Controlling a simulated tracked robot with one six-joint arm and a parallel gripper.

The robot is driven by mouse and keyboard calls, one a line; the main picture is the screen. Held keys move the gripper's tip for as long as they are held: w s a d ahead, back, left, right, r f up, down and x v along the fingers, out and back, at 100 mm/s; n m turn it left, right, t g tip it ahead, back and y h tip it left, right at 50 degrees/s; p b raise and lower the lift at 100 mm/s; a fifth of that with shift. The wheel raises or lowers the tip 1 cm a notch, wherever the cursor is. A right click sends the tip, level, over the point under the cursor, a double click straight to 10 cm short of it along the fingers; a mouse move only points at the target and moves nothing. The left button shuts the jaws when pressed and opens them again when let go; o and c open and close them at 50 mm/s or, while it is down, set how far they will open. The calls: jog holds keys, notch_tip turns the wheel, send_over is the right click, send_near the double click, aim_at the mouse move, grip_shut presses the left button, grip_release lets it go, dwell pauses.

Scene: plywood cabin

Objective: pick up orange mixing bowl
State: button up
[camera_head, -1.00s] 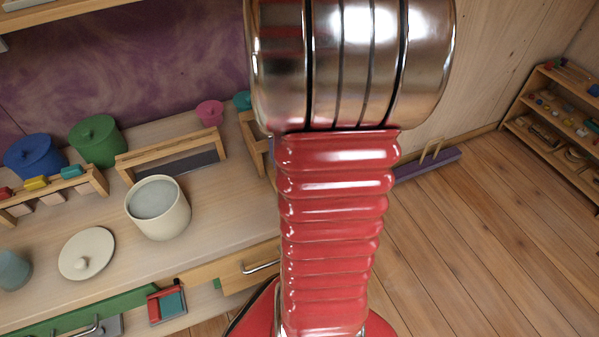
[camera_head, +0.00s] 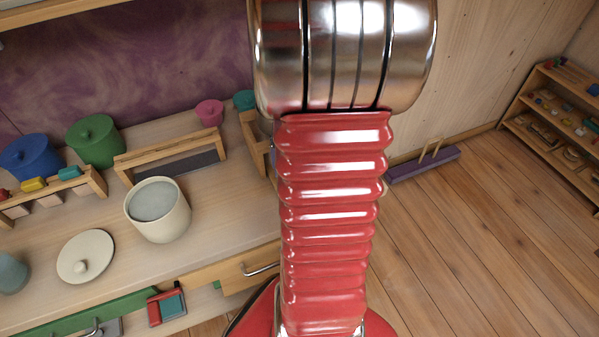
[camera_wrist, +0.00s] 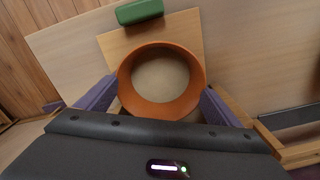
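The orange mixing bowl (camera_wrist: 189,100) shows in the wrist view from above, round, with a pale tan area inside its orange wall. My gripper (camera_wrist: 161,88) is spread wide, with one purple finger on each side of the bowl. The fingertips are very close to the bowl's left and right sides; I cannot tell whether they touch it. In the head view my arm covers that place, and neither the bowl nor my gripper shows.
A green block (camera_wrist: 139,11) lies just beyond the bowl. In the head view, a cream pot (camera_head: 166,222), a pale lid (camera_head: 86,256), a wooden rack (camera_head: 175,157) and blue (camera_head: 31,158) and green (camera_head: 95,141) lidded pots stand on the worktop left of my arm.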

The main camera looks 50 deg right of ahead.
jog(key=c, duration=0.3)
jog(key=shift+r, duration=0.1)
jog(key=shift+r, duration=0.55)
jog(key=s, duration=0.2)
jog(key=s+d, duration=0.1)
jog(key=s, duration=0.1)
jog(key=shift+s+d, duration=0.1)
notch_tip(320, 180, up, 14)
jog(key=shift+f, duration=0.15)
jog(key=shift+w, duration=0.25)
